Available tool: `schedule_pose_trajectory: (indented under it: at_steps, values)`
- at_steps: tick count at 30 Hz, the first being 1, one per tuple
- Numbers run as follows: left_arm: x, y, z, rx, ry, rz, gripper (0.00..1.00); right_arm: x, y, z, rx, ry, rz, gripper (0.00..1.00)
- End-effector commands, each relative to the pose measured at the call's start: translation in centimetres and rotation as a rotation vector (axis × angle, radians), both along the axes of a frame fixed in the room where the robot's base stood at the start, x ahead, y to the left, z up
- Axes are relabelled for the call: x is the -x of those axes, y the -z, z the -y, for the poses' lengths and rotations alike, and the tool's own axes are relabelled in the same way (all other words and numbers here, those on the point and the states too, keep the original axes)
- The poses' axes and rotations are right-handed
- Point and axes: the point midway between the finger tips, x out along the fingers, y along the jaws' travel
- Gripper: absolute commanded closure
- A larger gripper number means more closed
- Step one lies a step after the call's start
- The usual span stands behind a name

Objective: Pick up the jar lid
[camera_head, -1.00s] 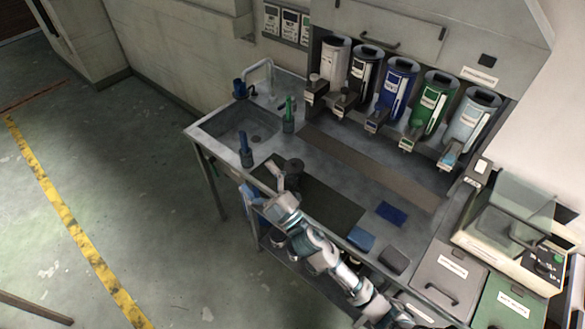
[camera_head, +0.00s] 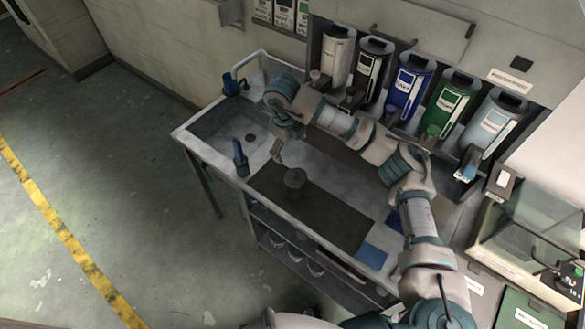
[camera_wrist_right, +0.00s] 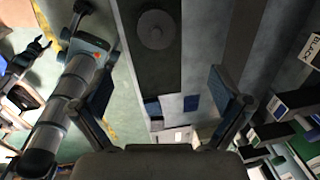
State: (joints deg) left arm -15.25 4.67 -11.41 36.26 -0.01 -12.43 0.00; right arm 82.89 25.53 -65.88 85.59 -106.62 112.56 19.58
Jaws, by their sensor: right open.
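The jar lid is a dark round piece with a small knob, seen with the dark cylindrical jar (camera_head: 295,182) on the dark mat in the head view. In the right wrist view the round lid (camera_wrist_right: 157,30) lies at the top middle, beyond the fingertips. I cannot tell where lid and jar meet. My right gripper (camera_head: 277,150) hangs just left of and behind the jar, apart from it. In the right wrist view its fingers (camera_wrist_right: 160,88) are wide apart with nothing between them. A grey arm with dark claw-like parts, likely my left, shows at left there; its jaw is unclear.
The dark mat (camera_head: 325,222) lies on a metal counter with a sink (camera_head: 215,130) at left. A blue-handled tool (camera_head: 240,160) stands by the sink's front edge. Several dispensers (camera_head: 410,88) line the back. A blue pad (camera_head: 372,256) lies right of the mat.

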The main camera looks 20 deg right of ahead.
Motion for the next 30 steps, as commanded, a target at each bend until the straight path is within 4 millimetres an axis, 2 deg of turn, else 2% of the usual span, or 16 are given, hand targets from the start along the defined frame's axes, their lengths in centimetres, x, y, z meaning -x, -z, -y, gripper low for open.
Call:
schedule_pose_trajectory:
  at_steps: [3, 6, 9, 11, 15, 19, 23, 27, 30]
  values:
    - [3.2, -0.3, -0.1, -0.003, 0.000, -0.045, 0.51, -0.2, 2.8, 0.1, -0.001, -0.002, -0.009, 0.00]
    - [5.5, -0.7, -0.2, -0.005, 0.000, -0.078, 0.51, -0.7, 5.4, 0.3, -0.003, -0.003, -0.013, 0.00]
    - [6.5, -1.0, -0.2, -0.006, 0.001, -0.091, 0.51, -1.0, 7.8, 0.5, -0.004, -0.003, -0.014, 0.00]
    - [6.2, -1.1, -0.2, -0.005, 0.001, -0.087, 0.51, -1.1, 8.9, 0.6, -0.003, -0.003, -0.013, 0.00]
    - [3.6, -1.4, 0.0, -0.002, 0.001, -0.051, 0.51, -1.1, 10.5, 0.8, -0.005, -0.005, -0.008, 0.00]
    - [1.5, -1.7, 0.1, 0.001, 0.001, -0.019, 0.51, -1.0, 11.3, 0.9, -0.005, -0.004, -0.009, 0.00]
    - [1.7, -2.5, 0.1, 0.000, 0.001, -0.023, 0.51, -1.1, 13.1, 1.2, -0.005, -0.003, -0.012, 0.00]
    - [3.2, -2.8, 0.0, -0.001, 0.000, -0.043, 0.51, -1.2, 15.3, 1.4, -0.007, -0.005, -0.011, 0.00]
    - [4.0, -2.8, 0.0, -0.002, 0.000, -0.055, 0.51, -1.3, 16.0, 1.5, -0.006, -0.004, -0.009, 0.00]
